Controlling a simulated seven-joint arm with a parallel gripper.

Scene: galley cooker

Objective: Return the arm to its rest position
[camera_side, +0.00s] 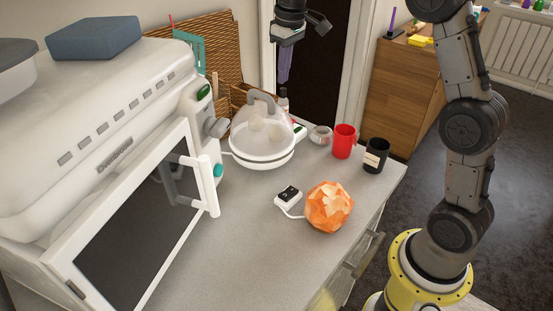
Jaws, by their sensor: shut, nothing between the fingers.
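My gripper (287,38) hangs at the top of the view, above and behind the counter, in front of the dark doorway. It is shut and empty, touching nothing. My arm rises at the right from its yellow base, and its upper part leaves the picture at the top, so the links joining it to the gripper are hidden.
A white oven (88,160) stands on the left with its door (140,230) open. On the counter (225,265) are a domed steamer (262,150), a red mug (343,141), a black mug (376,155), an orange faceted lamp (329,206) and a switch (288,196). The front counter is clear.

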